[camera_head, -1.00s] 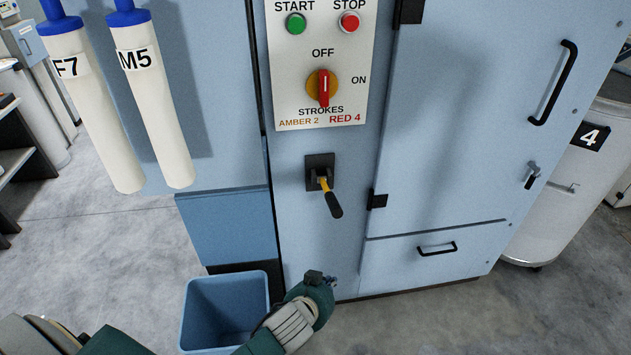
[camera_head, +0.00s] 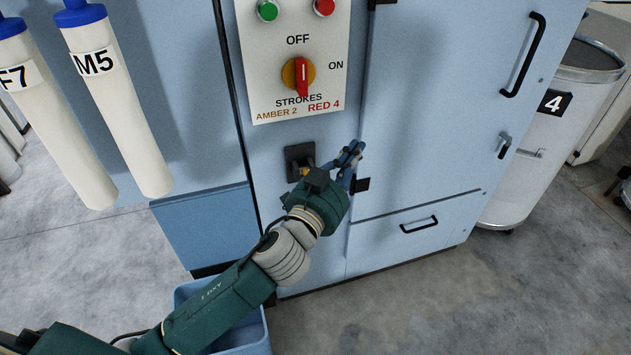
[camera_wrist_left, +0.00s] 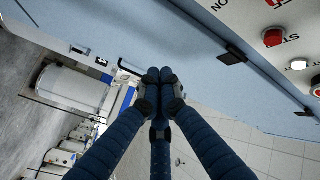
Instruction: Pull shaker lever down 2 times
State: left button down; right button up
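The shaker lever sits in a black square mount (camera_head: 299,160) on the light blue machine front, below the switch panel. Only a bit of the lever's yellow stem (camera_head: 306,171) shows; my left wrist and hand hide its black handle. My left gripper (camera_head: 352,152) is just right of the mount, in front of the cabinet, fingers pointing up and right. In the left wrist view its blue fingers (camera_wrist_left: 160,76) are drawn together at the tips, with nothing visible between them. The lever is not seen there. My right gripper is not in view.
The panel (camera_head: 293,110) above has a red rotary switch (camera_head: 301,77) and green and red buttons. A blue bin (camera_head: 250,333) stands below my left arm. Door handles (camera_head: 523,56) and a drum marked 4 (camera_head: 525,150) are at the right. Two white tubes hang at the left.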

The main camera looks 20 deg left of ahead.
pick_arm(q)
jog(key=d+r+m+g+h, duration=0.4)
jog(key=d+m+h, duration=0.25)
jog(key=m, duration=0.25)
jog(key=d+r+m+g+h, duration=0.35)
jog(key=d+m+h, duration=0.25)
jog(key=d+m, duration=0.2)
jog(key=w+a+f+m+g+y, duration=0.4)
jog(key=a+f+m+g+y, duration=0.15)
jog(key=a+f, duration=0.45)
jog(key=w+a+n+y, duration=0.1)
jog(key=w+a+y, duration=0.1)
jog(key=a, duration=0.6)
jog(key=w+a+f+n+y, duration=0.1)
jog(key=w+a+y, duration=0.1)
jog(key=a+y, duration=0.3)
jog(key=a, duration=0.4)
jog(key=shift+w+a+f, duration=0.15)
jog(key=shift+w+a, duration=0.05)
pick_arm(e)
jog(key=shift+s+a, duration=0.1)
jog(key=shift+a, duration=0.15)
pick_arm(q)
jog(key=shift+f, duration=0.1)
